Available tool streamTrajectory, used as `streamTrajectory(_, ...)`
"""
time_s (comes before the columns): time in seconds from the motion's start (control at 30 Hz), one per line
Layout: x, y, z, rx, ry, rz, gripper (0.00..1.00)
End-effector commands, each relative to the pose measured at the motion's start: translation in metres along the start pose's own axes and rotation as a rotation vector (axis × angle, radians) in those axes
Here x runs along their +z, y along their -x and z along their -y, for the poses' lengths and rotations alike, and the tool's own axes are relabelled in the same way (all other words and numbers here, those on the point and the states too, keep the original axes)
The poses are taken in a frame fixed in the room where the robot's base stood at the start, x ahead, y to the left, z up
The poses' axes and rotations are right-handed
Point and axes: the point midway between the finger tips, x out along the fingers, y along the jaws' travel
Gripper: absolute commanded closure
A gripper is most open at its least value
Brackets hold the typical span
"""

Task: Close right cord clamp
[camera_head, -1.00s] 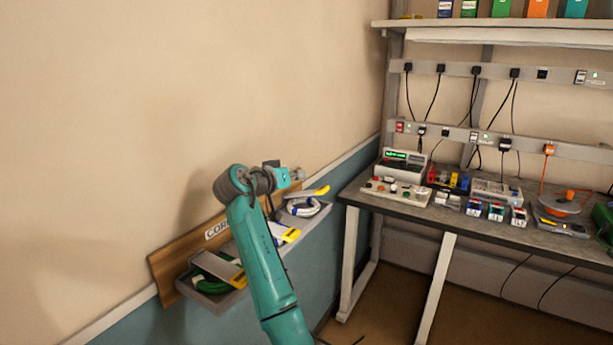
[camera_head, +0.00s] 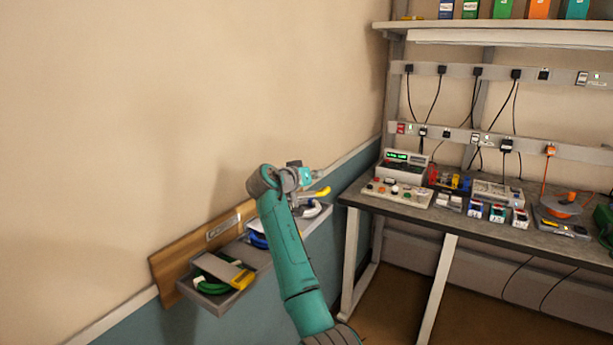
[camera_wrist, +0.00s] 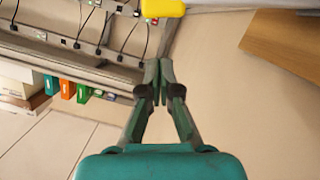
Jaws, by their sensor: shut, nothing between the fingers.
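The right cord clamp's yellow-tipped lever (camera_head: 322,192) sticks out from the wall rack, tilted up above a white cord (camera_head: 311,209). A yellow lever end (camera_wrist: 163,8) also shows at the top edge of the wrist view. My gripper (camera_wrist: 158,68) is shut and empty, with the yellow end beyond its fingertips and apart from them in the picture. In the head view my gripper (camera_head: 305,176) is just above and left of the lever; its fingertips are hard to make out there. My arm hides part of the middle clamp.
The left clamp (camera_head: 241,279) lies down over a green cord. A blue cord (camera_head: 257,240) shows at the middle place. The wooden backboard (camera_head: 178,262) is close to the wall. A workbench (camera_head: 465,222) with devices stands to the right. The wall above the rack is clear.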

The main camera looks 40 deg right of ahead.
Motion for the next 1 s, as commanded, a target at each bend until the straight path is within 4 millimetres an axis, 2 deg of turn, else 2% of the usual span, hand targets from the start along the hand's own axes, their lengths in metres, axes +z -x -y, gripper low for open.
streamTrajectory(0.03, 0.012, -0.001, 0.002, -0.002, 0.004, 0.002, 1.00)
streamTrajectory(0.23, 0.030, -0.005, 0.002, -0.002, 0.003, 0.002, 1.00)
streamTrajectory(0.77, 0.040, -0.007, 0.001, -0.007, -0.021, 0.002, 1.00)
streamTrajectory(0.9, 0.059, -0.012, -0.001, -0.031, -0.114, 0.002, 1.00)
streamTrajectory(1.0, 0.075, -0.016, -0.001, -0.033, -0.122, 0.003, 1.00)
